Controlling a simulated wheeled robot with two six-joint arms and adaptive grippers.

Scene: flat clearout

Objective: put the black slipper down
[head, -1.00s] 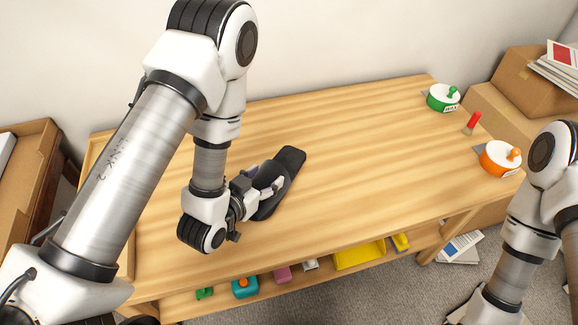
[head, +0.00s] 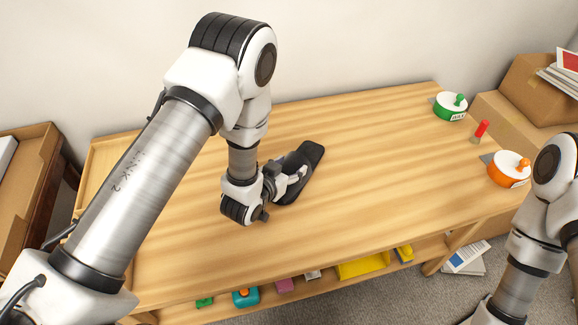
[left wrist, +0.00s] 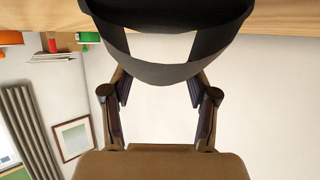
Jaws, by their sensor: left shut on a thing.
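The black slipper (head: 312,155) is over the middle of the wooden table, its flat end pointing away to the upper right. My left gripper (head: 288,178) is shut on its strapped end. In the left wrist view the black strap (left wrist: 165,74) of the slipper lies between the two fingers (left wrist: 160,88), and the slipper fills the top of the picture. I cannot tell whether the sole touches the tabletop. My right arm is at the right edge; its gripper is out of the picture.
The wooden table (head: 390,130) is clear around the slipper. Small items, including a yellow tray (head: 362,267), sit on the shelf below. Cardboard boxes (head: 537,88) stand at right.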

